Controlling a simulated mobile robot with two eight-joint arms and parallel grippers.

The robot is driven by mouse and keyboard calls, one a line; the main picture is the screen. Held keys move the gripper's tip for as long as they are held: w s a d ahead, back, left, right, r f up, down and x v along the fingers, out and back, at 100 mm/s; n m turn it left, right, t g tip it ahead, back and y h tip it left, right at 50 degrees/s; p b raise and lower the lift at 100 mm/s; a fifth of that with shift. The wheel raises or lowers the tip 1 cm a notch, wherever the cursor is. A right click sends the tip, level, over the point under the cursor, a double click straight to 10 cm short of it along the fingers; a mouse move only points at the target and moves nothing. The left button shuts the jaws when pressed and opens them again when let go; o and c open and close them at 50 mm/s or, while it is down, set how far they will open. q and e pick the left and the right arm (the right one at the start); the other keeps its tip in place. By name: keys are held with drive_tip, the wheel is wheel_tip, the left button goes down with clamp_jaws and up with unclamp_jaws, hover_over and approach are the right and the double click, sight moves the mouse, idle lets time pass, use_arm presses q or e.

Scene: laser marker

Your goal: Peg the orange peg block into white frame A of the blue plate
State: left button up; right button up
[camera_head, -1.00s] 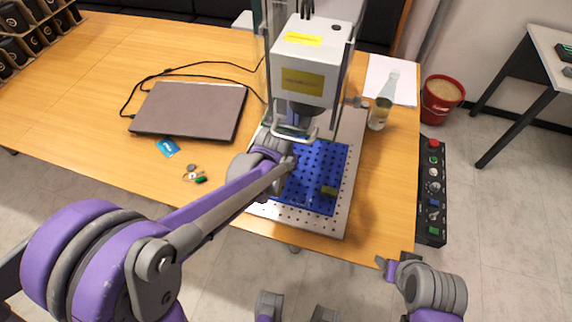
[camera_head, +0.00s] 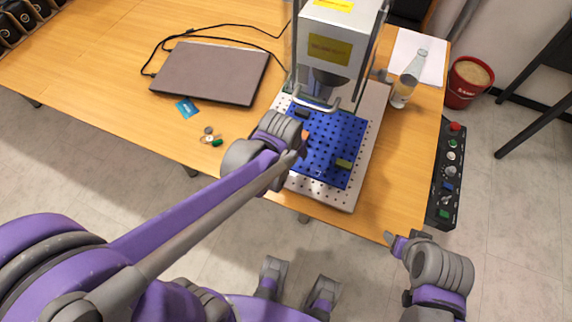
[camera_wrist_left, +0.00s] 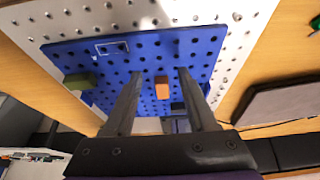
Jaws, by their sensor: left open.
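The blue plate (camera_head: 325,168) is a perforated board on a pale base plate. The orange peg block (camera_wrist_left: 162,88) stands on it and shows between the open fingers of my left gripper (camera_wrist_left: 160,74), with gaps on both sides. In the head view only a bit of the orange block (camera_head: 306,136) shows beside my left wrist, which hides most of the gripper. A white rectangular frame (camera_wrist_left: 112,47) with dark holes is marked near one plate edge; its letter is not readable. It looks empty. My right gripper (camera_head: 391,239) is beyond the table's front edge, its opening unclear.
An olive block (camera_head: 343,164) and a black block (camera_head: 302,114) are also on the plate. The marker head (camera_head: 330,45) overhangs its back. A laptop (camera_head: 210,72) lies left, a bottle (camera_head: 405,85) stands right, and a control box (camera_head: 447,175) is beyond the table.

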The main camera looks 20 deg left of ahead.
use_arm(q)
drive_tip(key=s, duration=0.6)
drive_tip(key=shift+a, duration=0.1)
drive_tip(key=s+a+r, duration=0.3)
drive_tip(key=s+a, duration=0.1)
drive_tip(key=s, duration=0.5)
wheel_tip(320, 180, up, 7)
drive_tip(key=w+p, duration=0.1)
drive_tip(key=p, duration=0.5)
drive_tip(key=shift+w+t+p, duration=0.3)
drive_tip(key=shift+w+t, duration=0.05)
drive_tip(key=shift+t, duration=0.05)
drive_tip(key=shift+w, duration=0.15)
drive_tip(key=shift+r, duration=0.1)
